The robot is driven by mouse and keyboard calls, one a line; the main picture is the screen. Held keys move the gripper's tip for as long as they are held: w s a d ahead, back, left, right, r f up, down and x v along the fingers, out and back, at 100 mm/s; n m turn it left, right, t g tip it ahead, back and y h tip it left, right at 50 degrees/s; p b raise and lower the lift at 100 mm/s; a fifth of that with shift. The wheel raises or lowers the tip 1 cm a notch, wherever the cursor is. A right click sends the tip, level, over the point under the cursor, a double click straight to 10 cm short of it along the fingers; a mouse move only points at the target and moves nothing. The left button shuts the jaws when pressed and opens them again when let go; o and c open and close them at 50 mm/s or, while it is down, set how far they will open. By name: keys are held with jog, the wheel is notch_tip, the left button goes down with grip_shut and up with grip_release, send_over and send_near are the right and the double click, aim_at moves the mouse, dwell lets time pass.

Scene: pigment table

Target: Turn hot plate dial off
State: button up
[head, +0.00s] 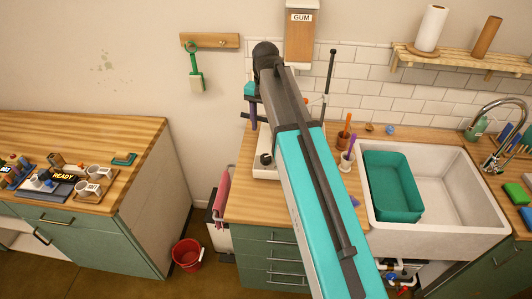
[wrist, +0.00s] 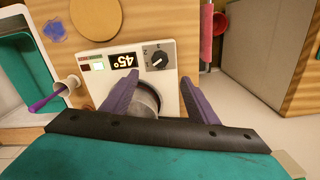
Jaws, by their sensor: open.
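The hot plate is a white unit (wrist: 177,60) with a lit display (wrist: 124,60) that appears upside down and seems to read 45°. Its black dial (wrist: 158,61) has a pale pointer line and marks around it. In the head view the hot plate (head: 262,172) is mostly hidden behind my arm. My gripper (wrist: 168,84) is open, its two purple fingers spread above the hot plate. The dial shows beyond and between the fingertips, apart from them. A grey metal round vessel or plate (wrist: 147,97) shows between the fingers, partly hidden.
A white cup with a purple tool (wrist: 66,88) stands beside the hot plate. A round wooden disc (wrist: 96,18) and blue powder (wrist: 55,29) lie nearby. A sink with a teal basin (head: 392,187) is at right. A pink towel (head: 222,196) hangs at the counter's left end.

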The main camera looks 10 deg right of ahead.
aim_at(266, 157)
jog(key=shift+f, duration=0.1)
jog(key=shift+f+b, duration=4.25)
jog(key=shift+f, duration=2.6)
jog(key=shift+s, duration=0.1)
jog(key=shift+c, duration=0.2)
jog(key=c, duration=1)
jog(key=shift+d, duration=0.15)
